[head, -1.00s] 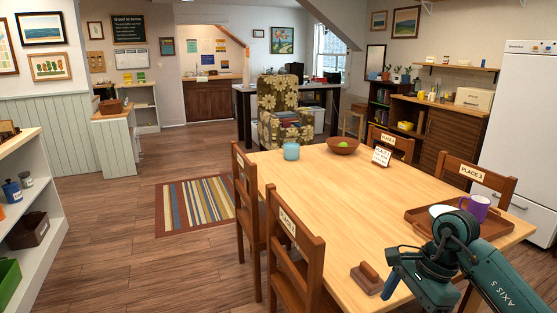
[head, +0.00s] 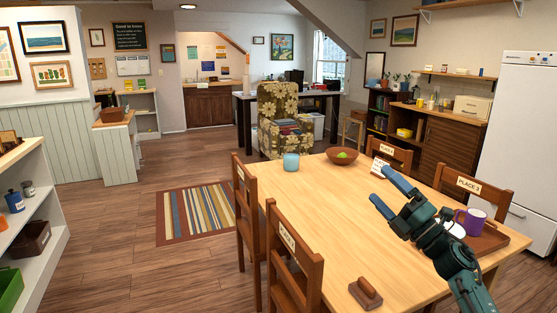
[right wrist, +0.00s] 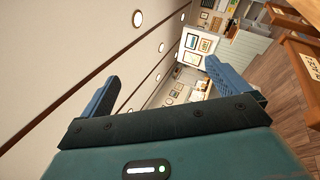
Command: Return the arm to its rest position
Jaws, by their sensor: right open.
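My right gripper (head: 388,193) is raised over the right side of the wooden table (head: 318,210) in the head view. Its two blue fingers are apart with nothing between them. The right wrist view also shows the open gripper (right wrist: 170,85), tilted, with the ceiling and far wall beyond the fingers. My right arm comes in from the bottom right and hides part of the brown tray (head: 490,241). My left gripper is in neither view.
The table's middle is clear.

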